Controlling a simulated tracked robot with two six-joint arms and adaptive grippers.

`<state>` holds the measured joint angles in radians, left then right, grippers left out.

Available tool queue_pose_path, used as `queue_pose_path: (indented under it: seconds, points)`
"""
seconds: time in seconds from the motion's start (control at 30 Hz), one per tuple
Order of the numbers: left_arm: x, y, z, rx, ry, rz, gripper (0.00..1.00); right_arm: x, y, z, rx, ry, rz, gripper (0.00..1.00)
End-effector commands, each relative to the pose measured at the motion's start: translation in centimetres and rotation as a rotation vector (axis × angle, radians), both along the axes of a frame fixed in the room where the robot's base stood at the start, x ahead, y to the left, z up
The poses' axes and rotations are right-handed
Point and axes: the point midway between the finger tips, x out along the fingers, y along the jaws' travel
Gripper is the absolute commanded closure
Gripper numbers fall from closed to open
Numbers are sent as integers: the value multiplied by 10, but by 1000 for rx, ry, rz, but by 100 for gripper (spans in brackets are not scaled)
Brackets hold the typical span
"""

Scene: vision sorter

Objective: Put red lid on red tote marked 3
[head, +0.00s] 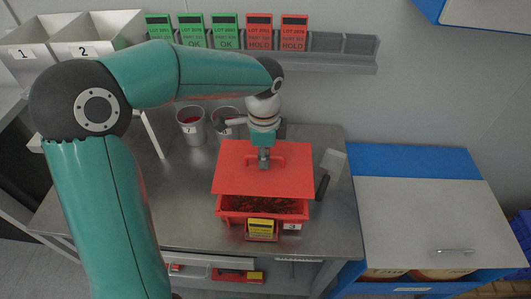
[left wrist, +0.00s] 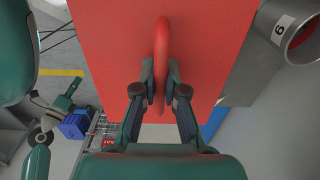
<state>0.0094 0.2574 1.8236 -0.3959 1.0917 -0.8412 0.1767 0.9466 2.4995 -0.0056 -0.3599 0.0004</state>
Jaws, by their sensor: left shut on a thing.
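The red lid (head: 240,177) is held flat by my left gripper (head: 264,163), above the back part of the red tote (head: 226,206). The tote stands on the metal table and carries a label marked 3 (head: 292,226). Dark reddish contents show in its open front part; the lid hides the rest. In the left wrist view the fingers of my left gripper (left wrist: 162,92) are shut on the lid's loop handle (left wrist: 161,50), with the red lid (left wrist: 105,45) filling the middle. Whether the lid touches the tote rim is hard to tell. My right gripper is not in view.
Metal cups (head: 190,127) stand behind on the table (head: 180,200). A grey-white device (head: 333,162) is right of the lid. A blue and grey cabinet (head: 430,210) stands at right. White bins (head: 75,42) are at upper left.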

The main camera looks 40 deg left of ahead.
Motion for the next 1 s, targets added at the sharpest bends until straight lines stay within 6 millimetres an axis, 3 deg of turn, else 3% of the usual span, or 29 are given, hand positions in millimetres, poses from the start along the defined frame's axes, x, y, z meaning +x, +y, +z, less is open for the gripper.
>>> queue_pose_path:
  seconds: [1.0]
  points:
    - [-2,4,-68,0,0,9,100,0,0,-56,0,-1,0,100]
